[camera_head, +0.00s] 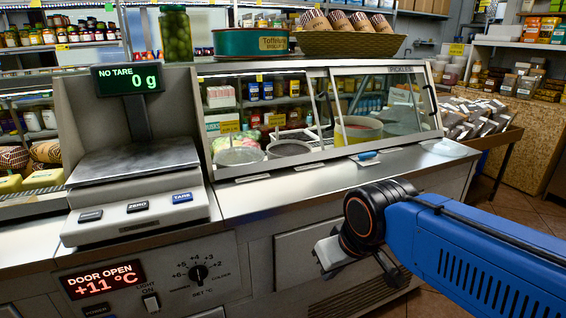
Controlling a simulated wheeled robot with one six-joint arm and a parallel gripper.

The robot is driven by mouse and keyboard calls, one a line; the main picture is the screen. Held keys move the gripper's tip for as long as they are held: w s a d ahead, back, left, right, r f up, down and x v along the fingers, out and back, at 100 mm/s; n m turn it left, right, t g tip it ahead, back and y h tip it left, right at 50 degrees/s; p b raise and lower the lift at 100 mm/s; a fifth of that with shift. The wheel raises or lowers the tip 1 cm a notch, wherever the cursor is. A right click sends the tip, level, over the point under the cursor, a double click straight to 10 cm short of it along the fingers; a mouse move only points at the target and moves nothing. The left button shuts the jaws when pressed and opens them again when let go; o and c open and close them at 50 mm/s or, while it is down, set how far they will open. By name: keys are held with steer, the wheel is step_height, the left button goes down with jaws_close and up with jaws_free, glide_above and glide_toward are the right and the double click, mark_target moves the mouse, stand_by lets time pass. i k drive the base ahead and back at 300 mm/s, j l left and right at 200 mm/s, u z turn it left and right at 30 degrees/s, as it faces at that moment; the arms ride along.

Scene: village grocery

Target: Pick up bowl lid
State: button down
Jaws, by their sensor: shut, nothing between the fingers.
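Whether any top is a lid is too small to tell. My gripper (326,252) is shut and empty, at the end of my blue arm, low in front of the counter. It is below the worktop edge and well apart from the bowls.
A scale (135,170) reading 0 g stands left on the steel worktop (270,197). A small blue-handled item (367,156) lies by the case. A wicker basket (348,43), a green tin (250,42) and a jar (175,36) stand above. A panel (104,280) reads DOOR OPEN, +11 °C.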

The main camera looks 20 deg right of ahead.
mark_target(447, 149)
steer(key=l+z, duration=0.1)
steer(key=z, duration=0.4)
steer(key=i+z, duration=0.1)
steer(key=z, duration=0.4)
steer(key=l+z, duration=0.1)
steer(key=z, duration=0.4)
steer(key=i+j, duration=0.05)
